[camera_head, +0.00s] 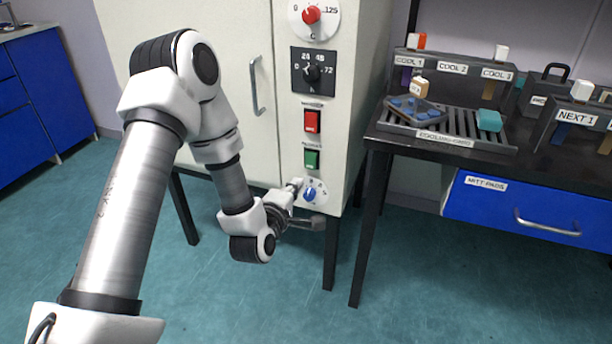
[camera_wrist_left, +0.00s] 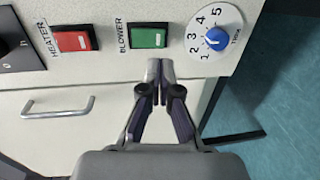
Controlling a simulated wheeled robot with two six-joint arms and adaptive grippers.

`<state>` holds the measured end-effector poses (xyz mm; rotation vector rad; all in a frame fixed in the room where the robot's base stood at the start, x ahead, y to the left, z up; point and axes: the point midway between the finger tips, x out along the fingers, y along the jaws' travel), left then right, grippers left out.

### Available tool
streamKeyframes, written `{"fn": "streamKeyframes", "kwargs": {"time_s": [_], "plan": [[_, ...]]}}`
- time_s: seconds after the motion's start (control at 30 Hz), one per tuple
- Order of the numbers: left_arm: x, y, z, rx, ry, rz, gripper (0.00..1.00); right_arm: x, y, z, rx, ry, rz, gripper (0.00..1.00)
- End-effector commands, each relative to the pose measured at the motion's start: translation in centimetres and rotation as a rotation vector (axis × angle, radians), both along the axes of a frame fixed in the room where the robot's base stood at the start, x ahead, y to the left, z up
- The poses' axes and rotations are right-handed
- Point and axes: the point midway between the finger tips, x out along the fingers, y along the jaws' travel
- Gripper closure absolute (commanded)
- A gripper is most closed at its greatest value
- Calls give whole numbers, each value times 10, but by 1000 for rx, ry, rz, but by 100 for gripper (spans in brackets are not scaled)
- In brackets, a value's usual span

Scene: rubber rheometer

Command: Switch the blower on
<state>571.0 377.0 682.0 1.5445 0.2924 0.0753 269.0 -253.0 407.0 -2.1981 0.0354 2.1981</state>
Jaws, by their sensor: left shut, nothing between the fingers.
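The green blower switch (camera_head: 311,159) is set in the front panel of the white oven cabinet, below the red heater switch (camera_head: 312,121). In the left wrist view the green switch (camera_wrist_left: 148,36) sits beside its BLOWER label, just beyond my fingertips. My left gripper (camera_wrist_left: 160,70) is shut and empty, its tips pointing at the panel close to the switch's edge. Whether the tips touch the panel, I cannot tell. My right gripper is not in view.
The cabinet door handle (camera_head: 255,85) is left of the switches. A black timer knob (camera_head: 312,73) and red temperature knob (camera_head: 311,15) are above. A dark table (camera_head: 415,141) with cooling racks and a blue drawer (camera_head: 530,209) stands close on the right. The teal floor in front is clear.

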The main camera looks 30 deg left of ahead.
Motion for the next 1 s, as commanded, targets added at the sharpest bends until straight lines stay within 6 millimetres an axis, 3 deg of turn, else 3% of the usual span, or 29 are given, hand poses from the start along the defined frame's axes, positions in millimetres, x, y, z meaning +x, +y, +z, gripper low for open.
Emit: {"fn": "streamKeyframes", "kwargs": {"time_s": [0.2, 0.37, 0.77, 0.97, 1.0], "plan": [[45, 11, -8, 2, -3, 1, 100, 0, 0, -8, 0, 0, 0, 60], [65, 16, -10, 0, -1, 1, 100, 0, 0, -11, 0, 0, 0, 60], [70, 17, -11, 0, 0, 1, 100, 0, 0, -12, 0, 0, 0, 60], [77, 19, -24, 17, -72, 1, 100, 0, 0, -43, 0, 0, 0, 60], [76, 19, -13, 16, -68, 1, 100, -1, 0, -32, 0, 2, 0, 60]]}}
